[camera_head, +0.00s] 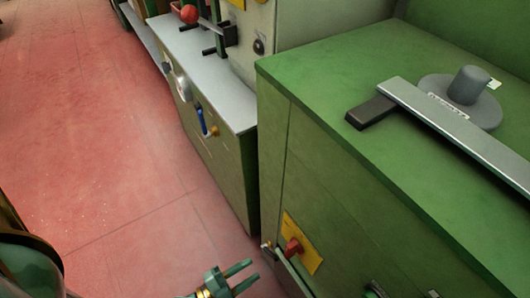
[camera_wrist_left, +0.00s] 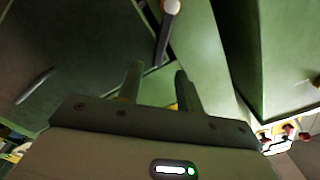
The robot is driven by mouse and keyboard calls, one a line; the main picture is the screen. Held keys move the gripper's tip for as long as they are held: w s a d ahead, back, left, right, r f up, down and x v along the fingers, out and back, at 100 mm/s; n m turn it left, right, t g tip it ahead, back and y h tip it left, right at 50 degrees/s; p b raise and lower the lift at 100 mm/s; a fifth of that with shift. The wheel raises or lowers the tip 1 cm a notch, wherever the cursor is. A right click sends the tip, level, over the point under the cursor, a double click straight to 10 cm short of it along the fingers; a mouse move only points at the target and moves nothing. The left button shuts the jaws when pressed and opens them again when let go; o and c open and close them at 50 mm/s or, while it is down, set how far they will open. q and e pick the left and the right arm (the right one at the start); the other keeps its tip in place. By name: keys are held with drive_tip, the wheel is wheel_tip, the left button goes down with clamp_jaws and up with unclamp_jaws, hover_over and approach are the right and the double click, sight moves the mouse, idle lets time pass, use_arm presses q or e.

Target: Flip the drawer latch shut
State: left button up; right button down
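My left gripper (camera_head: 247,276) is at the bottom of the head view, with its two green fingers apart and nothing between them. In the left wrist view its fingers (camera_wrist_left: 159,72) are also spread and empty. A dark lever (camera_wrist_left: 163,38) with a pale, orange-rimmed knob lies beyond the fingertips there, apart from them. In the head view a red knob on a yellow plate (camera_head: 302,243) is on the green cabinet front, right of the gripper. A blue lever (camera_head: 202,119) is on the farther cabinet. I cannot tell which fitting is the drawer latch. My right gripper is out of view.
The green cabinet (camera_head: 345,200) fills the right side. A metal bar with a dark end (camera_head: 440,113) and a grey round piece (camera_head: 467,87) lie on top. A grey-topped cabinet (camera_head: 205,75) stands behind. The red floor (camera_head: 110,130) at left is clear.

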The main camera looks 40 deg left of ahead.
sight(271, 257)
use_arm(q)
drive_tip(key=x, duration=0.6)
drive_tip(key=shift+f, duration=0.1)
clamp_jaws()
